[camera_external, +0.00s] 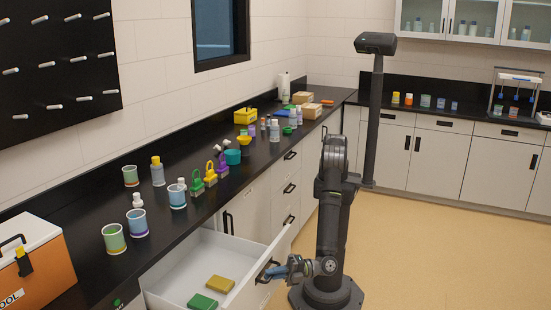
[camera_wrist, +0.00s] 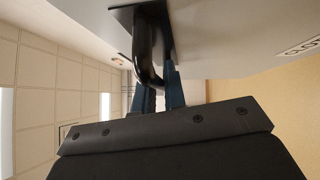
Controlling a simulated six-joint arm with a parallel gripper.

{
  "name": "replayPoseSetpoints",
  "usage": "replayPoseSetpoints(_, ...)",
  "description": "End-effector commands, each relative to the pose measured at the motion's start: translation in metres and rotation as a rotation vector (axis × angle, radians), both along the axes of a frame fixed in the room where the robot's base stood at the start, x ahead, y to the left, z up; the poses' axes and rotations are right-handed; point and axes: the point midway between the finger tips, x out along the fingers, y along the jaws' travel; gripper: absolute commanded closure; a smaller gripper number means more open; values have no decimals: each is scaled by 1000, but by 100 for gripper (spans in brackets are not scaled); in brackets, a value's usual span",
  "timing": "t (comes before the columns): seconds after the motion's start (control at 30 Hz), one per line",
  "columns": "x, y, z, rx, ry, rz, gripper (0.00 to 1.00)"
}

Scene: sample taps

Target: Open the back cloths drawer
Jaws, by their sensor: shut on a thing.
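The cloths drawer (camera_external: 196,272) is pulled out from the counter at the lower middle of the external view. A yellow sponge-like block (camera_external: 220,284) and a green one (camera_external: 202,301) lie inside it. My gripper (camera_external: 272,271) is at the drawer front, shut on its black handle (camera_wrist: 148,45). In the wrist view my gripper's two blue fingers (camera_wrist: 159,92) are on either side of the handle bar. Part of a label (camera_wrist: 300,47) on the drawer front shows at the right edge; only its first letters are visible.
Several beakers, bottles and coloured padlocks stand on the black counter (camera_external: 100,285) above the drawer. An orange and white cooler (camera_external: 40,262) sits at the near left. Closed drawers (camera_external: 287,190) lie farther along. The floor (camera_external: 430,240) at right is clear.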

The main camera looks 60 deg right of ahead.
Motion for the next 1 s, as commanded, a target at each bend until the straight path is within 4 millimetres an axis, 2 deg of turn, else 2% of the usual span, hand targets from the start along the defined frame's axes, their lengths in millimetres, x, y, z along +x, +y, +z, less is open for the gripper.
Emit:
replayPoseSetpoints(0.27,-1,1,1,2,1,2,100)
replayPoseSetpoints(0.3,-1,1,1,2,1,2,87)
replayPoseSetpoints(0.4,0,1,1,2,1,1,68)
replayPoseSetpoints(0.77,-3,-2,0,0,1,2,67)
replayPoseSetpoints(0.87,-12,-10,-1,1,0,4,67)
replayPoseSetpoints(1.0,-32,-30,-5,-1,0,5,67)
